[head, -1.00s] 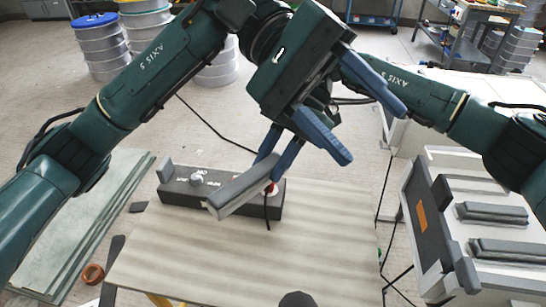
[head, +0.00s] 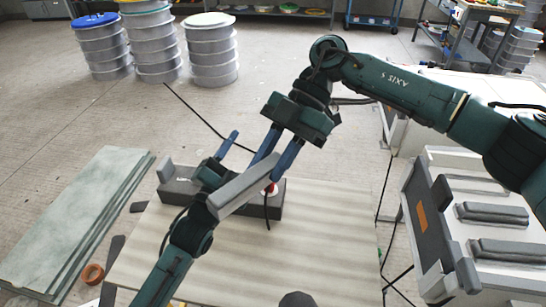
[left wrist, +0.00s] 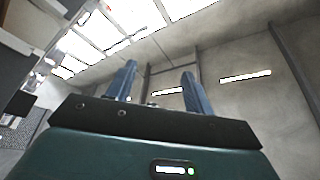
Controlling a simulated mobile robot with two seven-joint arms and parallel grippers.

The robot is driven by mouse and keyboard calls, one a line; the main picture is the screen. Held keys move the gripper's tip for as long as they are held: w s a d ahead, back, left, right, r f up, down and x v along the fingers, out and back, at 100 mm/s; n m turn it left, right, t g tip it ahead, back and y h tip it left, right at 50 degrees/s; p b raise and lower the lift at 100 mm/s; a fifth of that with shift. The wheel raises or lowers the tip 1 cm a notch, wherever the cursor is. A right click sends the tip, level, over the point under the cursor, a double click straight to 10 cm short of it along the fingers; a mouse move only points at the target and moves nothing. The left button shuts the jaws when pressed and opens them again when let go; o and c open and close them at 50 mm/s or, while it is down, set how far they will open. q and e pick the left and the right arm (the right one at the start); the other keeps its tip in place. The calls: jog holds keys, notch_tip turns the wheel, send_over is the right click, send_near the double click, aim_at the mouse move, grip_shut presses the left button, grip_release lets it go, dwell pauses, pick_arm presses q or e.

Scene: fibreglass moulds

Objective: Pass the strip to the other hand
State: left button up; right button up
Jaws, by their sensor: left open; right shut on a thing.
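The strip is a long light-grey bar (head: 243,192) in the head view, slanting from lower left to upper right above the table. My right gripper (head: 272,170) comes down from above and is shut on the strip's upper-right end. My left gripper (head: 229,146) is behind the strip's lower-left part, with one blue finger showing beyond it; the strip hides part of this gripper. In the left wrist view my left gripper (left wrist: 160,80) has its two blue fingers wide apart and nothing between them, pointing up toward wall and ceiling.
A dark control box (head: 176,188) stands on the wooden table (head: 310,240), below the grippers. Grey-green slabs (head: 75,225) lie on the floor at left. A stand with grey mould bars (head: 490,215) is at right. The table's front and right are mostly clear.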

pick_arm(q)
jog(key=s+a+f+n+g+y, duration=0.2)
jog(key=s+f+n+g, duration=0.2)
jog(key=s+f, duration=0.6)
jog(key=s+a+f+n+g+y, duration=0.2)
jog(key=s+f+n+g, duration=0.3)
jog(key=s+f, duration=0.6)
notch_tip(320, 180, down, 2)
jog(key=shift+s+f+n+y, duration=0.15)
jog(key=shift+n+y, duration=0.15)
jog(key=shift+n, duration=0.5)
